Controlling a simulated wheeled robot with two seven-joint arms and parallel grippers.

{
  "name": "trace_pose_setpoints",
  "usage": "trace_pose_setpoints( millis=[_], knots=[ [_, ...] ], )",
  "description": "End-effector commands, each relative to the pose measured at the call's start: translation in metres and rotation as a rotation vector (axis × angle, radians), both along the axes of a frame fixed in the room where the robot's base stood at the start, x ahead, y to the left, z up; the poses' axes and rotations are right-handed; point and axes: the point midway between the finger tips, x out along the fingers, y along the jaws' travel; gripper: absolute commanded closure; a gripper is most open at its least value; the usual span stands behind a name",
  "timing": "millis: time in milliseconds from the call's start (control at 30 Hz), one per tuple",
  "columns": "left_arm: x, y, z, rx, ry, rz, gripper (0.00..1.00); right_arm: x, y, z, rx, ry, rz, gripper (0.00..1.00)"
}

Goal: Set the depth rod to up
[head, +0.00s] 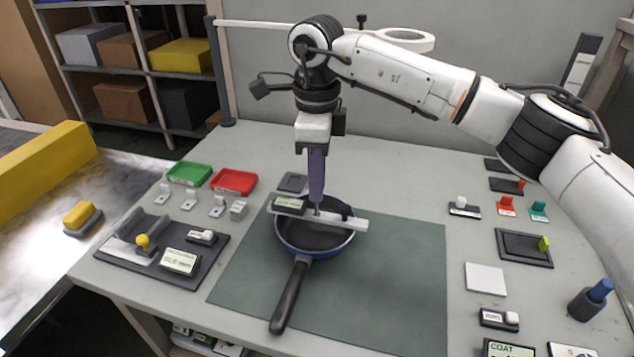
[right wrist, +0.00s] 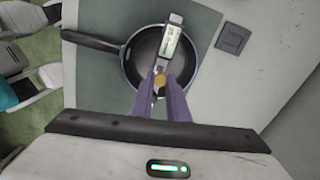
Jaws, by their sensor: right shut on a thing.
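A dark frying pan with a blue rim (head: 308,240) sits on the green mat (head: 400,290), its handle pointing toward the front. A depth gauge, a pale bar (head: 348,221) with a small display (head: 289,204), lies across the pan's top. My right gripper (head: 316,207) points straight down over the bar, shut on the depth rod. In the right wrist view its purple fingers (right wrist: 161,84) close around the rod's round brass top (right wrist: 160,79), beside the display (right wrist: 169,42). The rod's lower end is hidden. My left gripper is not in view.
A dark fixture tray (head: 120,262) with a yellow knob stands left of the mat. Green (head: 189,173) and red (head: 235,181) trays lie behind it. Small switches and a blue-handled cup (head: 586,303) stand at the right. A ring lamp (head: 404,36) hangs behind my arm.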

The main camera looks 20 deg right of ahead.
Motion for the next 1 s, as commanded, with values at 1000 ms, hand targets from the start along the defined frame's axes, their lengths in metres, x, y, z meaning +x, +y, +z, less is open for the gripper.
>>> trace_pose_setpoints(
  millis=[1000],
  knots=[
    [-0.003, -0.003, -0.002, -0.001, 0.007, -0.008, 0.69, 0.000, 0.001, 0.082, 0.001, -0.004, 0.000, 0.66]
  ],
)
